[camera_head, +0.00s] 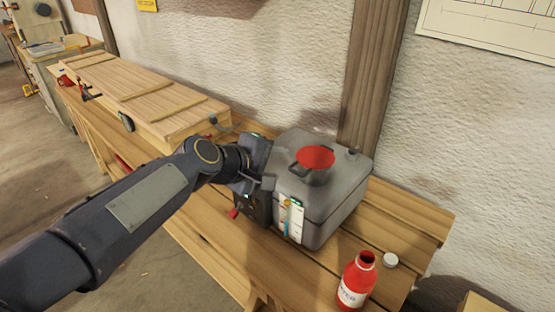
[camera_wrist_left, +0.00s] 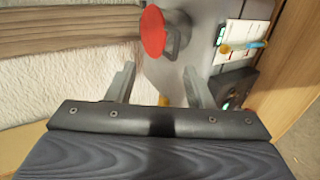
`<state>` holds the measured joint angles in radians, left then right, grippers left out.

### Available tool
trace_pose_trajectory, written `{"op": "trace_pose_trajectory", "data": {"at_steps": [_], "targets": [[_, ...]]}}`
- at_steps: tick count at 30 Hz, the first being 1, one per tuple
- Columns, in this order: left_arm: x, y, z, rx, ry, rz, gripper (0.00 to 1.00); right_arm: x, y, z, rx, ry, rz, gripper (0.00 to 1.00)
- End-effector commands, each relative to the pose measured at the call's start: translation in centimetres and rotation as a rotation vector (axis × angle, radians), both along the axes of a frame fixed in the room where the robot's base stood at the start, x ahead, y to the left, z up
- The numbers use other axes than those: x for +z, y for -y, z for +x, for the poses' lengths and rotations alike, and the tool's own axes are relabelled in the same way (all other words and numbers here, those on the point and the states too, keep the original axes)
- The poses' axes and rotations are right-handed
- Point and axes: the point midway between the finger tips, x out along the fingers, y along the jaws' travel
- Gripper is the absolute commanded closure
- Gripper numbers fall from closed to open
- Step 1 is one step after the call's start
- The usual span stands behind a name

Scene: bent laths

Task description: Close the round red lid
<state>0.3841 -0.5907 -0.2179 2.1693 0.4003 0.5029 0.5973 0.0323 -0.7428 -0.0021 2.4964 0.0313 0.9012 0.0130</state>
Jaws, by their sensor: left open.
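The round red lid (camera_head: 315,157) is on top of a grey box-shaped tank (camera_head: 338,200), over a short grey neck (camera_head: 318,177). It looks raised and tilted rather than flat on the neck; its hinge is not clear. In the left wrist view the red lid (camera_wrist_left: 153,30) stands beside the grey neck (camera_wrist_left: 178,38), beyond the fingertips. My left gripper (camera_wrist_left: 160,86) is open, with nothing between its fingers. In the head view my left gripper (camera_head: 264,168) is at the tank's left side, apart from the lid, partly hidden by its own wrist.
The tank stands on a slatted wooden bench (camera_head: 390,225). A red bottle (camera_head: 357,280) without a cap and a white cap (camera_head: 390,260) are at the front right. A white label panel (camera_head: 290,218) is on the tank's front. A long wooden box (camera_head: 140,95) lies at left. A wall is behind.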

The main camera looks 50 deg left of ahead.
Motion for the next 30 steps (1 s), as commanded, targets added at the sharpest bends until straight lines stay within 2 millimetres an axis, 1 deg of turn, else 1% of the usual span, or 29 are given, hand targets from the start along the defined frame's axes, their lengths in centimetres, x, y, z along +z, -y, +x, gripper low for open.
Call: {"op": "trace_pose_trajectory", "data": {"at_steps": [5, 8, 30], "targets": [[0.0, 0.0, -0.1, 0.0, 0.0, 0.0, 0.53, 0.0, 0.0, 0.0, 0.0, 0.0, 0.0, 0.16], [0.3, 0.1, -0.9, 0.002, 0.002, 0.001, 0.53, 0.3, 0.0, 0.0, 0.0, 0.0, 0.0, 0.16], [1.9, 1.3, -11.8, 0.004, 0.004, 0.0, 0.53, 2.8, 0.0, 0.0, 0.0, 0.0, 0.0, 0.16]]}}
